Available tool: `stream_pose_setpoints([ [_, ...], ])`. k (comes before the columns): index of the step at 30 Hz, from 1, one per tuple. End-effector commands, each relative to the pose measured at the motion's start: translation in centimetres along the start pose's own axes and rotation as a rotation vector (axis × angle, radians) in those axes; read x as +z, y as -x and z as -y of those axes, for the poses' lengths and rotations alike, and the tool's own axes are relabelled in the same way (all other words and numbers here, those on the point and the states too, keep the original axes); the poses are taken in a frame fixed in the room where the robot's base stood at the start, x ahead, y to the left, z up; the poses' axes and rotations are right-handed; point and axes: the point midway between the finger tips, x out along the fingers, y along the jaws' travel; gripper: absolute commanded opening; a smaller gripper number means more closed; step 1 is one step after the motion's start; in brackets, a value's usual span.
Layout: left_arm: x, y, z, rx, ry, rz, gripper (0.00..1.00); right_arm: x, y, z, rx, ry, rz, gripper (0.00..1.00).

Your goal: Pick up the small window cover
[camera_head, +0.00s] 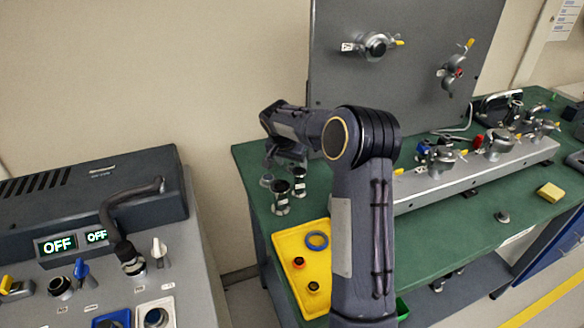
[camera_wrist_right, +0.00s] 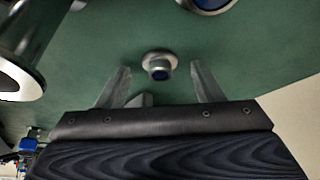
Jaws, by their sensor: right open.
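My right gripper (camera_wrist_right: 157,82) is open and empty, with one finger on each side of this piece; I see no contact. In the head view, my right gripper (camera_head: 286,160) is over the bench's back left corner, above several small dark and silver pieces. A small silver piece (camera_head: 266,181) there may be the same cover, but I cannot tell. My left gripper is not in view.
Larger silver-rimmed pieces (camera_wrist_right: 207,4) stand near the cover, and a big flanged tube (camera_wrist_right: 18,70) is at the left. A yellow tray (camera_head: 282,245) lies in front on the green bench (camera_head: 245,165). A grey control console (camera_head: 90,240) stands left, across a gap.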

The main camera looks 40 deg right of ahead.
Motion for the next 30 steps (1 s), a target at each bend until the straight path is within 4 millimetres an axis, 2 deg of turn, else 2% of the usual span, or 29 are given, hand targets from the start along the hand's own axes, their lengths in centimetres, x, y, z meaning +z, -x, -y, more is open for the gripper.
stream_pose_setpoints([
  [1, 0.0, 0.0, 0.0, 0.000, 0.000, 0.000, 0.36, 0.0, 0.0, 0.0, 0.000, 0.000, 0.000, 0.58],
  [9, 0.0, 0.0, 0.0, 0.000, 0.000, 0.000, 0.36, 0.0, 0.1, 0.0, -0.001, 0.000, 0.000, 0.23],
  [12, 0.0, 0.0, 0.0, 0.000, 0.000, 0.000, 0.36, 0.0, 0.1, 0.0, -0.001, 0.000, 0.000, 0.12],
  [23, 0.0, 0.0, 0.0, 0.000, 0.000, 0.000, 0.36, -0.4, 0.8, 0.1, -0.003, -0.002, -0.002, 0.12],
  [29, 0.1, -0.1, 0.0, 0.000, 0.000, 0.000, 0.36, -1.4, 3.3, 0.0, -0.005, -0.002, -0.004, 0.12],
  [30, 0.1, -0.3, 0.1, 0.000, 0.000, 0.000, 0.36, -1.6, 3.9, -0.8, -0.004, -0.004, -0.005, 0.12],
])
